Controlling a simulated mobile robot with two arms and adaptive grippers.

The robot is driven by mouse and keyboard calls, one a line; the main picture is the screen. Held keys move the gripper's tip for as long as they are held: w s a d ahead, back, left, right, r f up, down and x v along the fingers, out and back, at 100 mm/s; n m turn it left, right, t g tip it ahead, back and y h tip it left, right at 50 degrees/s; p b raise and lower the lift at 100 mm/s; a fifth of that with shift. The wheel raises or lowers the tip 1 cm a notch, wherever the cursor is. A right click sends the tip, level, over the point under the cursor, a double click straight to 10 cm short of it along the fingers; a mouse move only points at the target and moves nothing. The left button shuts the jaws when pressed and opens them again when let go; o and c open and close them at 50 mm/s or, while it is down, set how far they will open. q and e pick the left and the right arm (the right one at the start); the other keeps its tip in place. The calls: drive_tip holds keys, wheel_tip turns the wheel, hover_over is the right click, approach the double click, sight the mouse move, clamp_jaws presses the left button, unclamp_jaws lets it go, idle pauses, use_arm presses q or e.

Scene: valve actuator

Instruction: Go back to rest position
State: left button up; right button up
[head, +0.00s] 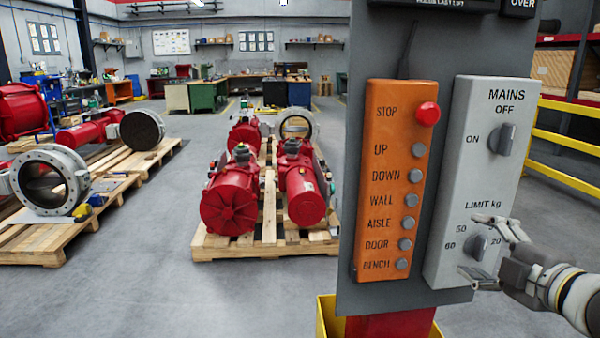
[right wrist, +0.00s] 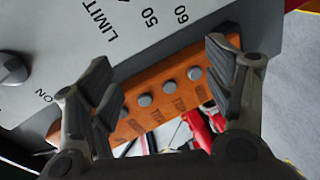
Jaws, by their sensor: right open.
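My right gripper (head: 484,250) is in front of the lower part of the grey mains box (head: 460,180). Its fingers are apart, with nothing held between them. In the head view the grey limit knob (head: 478,246) shows between the fingertips; I cannot tell whether they touch it. In the right wrist view my right gripper (right wrist: 162,75) is spread wide, with the orange button box (right wrist: 150,122) behind it. The limit knob cannot be made out there. My left gripper is not in view.
The orange button box carries a red stop button (head: 428,113) and several grey buttons. The mains knob (head: 502,139) is above. A yellow railing (head: 568,140) stands at right. Pallets with red actuators (head: 235,200) stand left of the panel, with bare floor in front.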

drive_tip(key=s+a+f+m+g+h, duration=0.1)
drive_tip(key=s+a+f+m+g, duration=0.2)
drive_tip(key=f, duration=0.8)
drive_tip(key=s+a+f+m+g, duration=0.1)
drive_tip(key=s+a+f+m, duration=0.35)
drive_tip(key=f, duration=0.75)
drive_tip(key=s+a+f+m+g+h, duration=0.15)
drive_tip(key=s+f+m+g, duration=0.25)
drive_tip(key=s+f, duration=0.45)
drive_tip(key=s+a+f+m+g, duration=0.35)
drive_tip(key=s+f, duration=0.25)
drive_tip(key=s, duration=0.6)
wheel_tip(320, 180, down, 25)
drive_tip(key=s+d+g+p, duration=0.1)
drive_tip(key=s+g+p, duration=0.1)
drive_tip(key=s+d+f+p, duration=0.1)
drive_tip(key=s+d+f, duration=0.2)
drive_tip(key=s+f, duration=1.1)
drive_tip(key=shift+s+g, duration=0.35)
drive_tip(key=shift+s, duration=0.7)
